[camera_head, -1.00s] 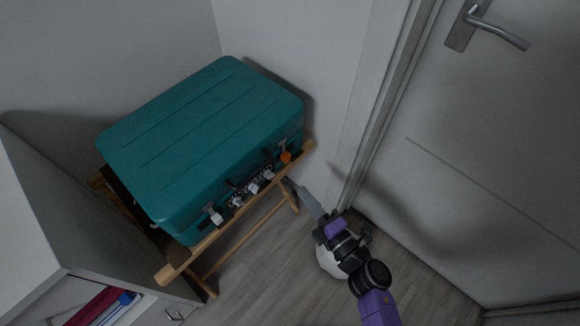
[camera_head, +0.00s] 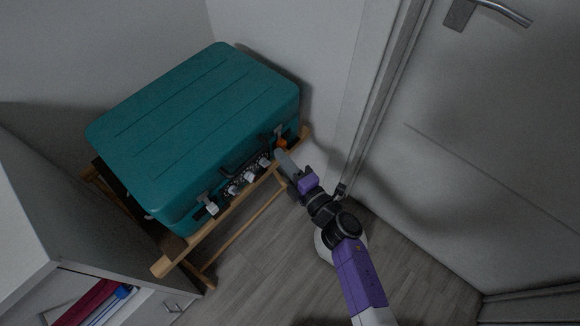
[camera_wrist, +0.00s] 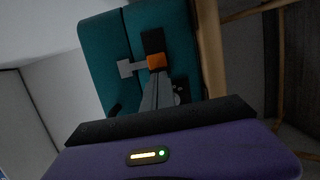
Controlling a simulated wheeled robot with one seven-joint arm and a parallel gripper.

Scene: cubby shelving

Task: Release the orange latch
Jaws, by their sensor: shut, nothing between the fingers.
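A teal suitcase (camera_head: 200,125) lies shut on a wooden rack, its latched front side facing my arm. The orange latch (camera_head: 282,144) is at the right end of that side, partly hidden by my gripper. In the wrist view the orange latch (camera_wrist: 156,62) shows just past the fingertips, on a dark plate beside a pale metal piece (camera_wrist: 130,67). My gripper (camera_head: 281,156) is shut and empty, its tips at or very near the latch. I cannot tell whether they touch. The teal suitcase (camera_wrist: 105,60) fills the middle of the wrist view.
The wooden rack (camera_head: 232,213) runs just below the latches. A silver latch (camera_head: 208,204) sits at the left end, with dials and a handle between. A door (camera_head: 480,170) stands at right, a grey cubby cabinet (camera_head: 40,200) at left. The floor (camera_head: 262,262) in front is clear.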

